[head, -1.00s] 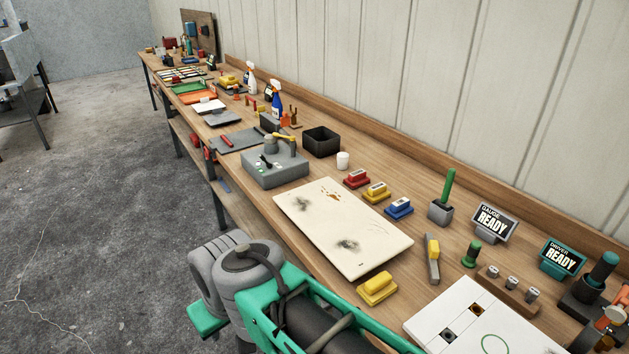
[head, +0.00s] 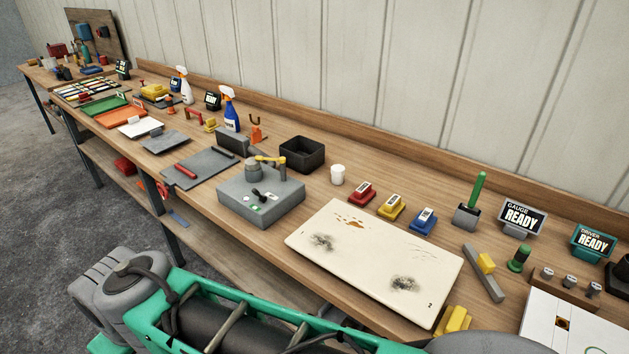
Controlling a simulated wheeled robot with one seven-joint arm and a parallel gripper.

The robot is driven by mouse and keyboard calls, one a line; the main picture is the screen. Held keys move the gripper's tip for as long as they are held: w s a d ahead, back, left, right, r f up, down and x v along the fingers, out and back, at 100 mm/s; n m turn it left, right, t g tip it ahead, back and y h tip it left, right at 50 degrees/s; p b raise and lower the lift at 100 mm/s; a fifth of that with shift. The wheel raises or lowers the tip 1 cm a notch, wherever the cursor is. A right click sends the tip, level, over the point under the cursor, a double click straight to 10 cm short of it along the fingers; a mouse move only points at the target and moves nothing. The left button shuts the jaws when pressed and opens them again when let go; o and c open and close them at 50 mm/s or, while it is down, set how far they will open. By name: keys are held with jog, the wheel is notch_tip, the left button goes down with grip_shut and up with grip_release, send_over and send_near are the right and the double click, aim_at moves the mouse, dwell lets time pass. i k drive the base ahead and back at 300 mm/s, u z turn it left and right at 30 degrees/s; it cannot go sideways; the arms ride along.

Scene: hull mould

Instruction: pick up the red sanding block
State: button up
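The red sanding block (head: 362,193) sits on the wooden workbench, just behind the cream panel (head: 375,258). It is the leftmost of a row of three, with a yellow block (head: 391,207) and a blue block (head: 422,221) to its right. A white cup (head: 337,175) stands just left of it. Nothing covers the red block. My green and grey arm crosses the bottom of the head view, in front of the bench. My gripper is not in view.
A grey box fixture (head: 262,198) and a black bin (head: 302,155) stand left of the red block. Another yellow block (head: 454,320) lies by the panel's front right corner.

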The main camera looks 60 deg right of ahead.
aim_at(363, 195)
jog(key=i, duration=1.25)
jog(key=z, duration=3.45)
jog(key=i, duration=0.5)
jog(key=u, duration=0.05)
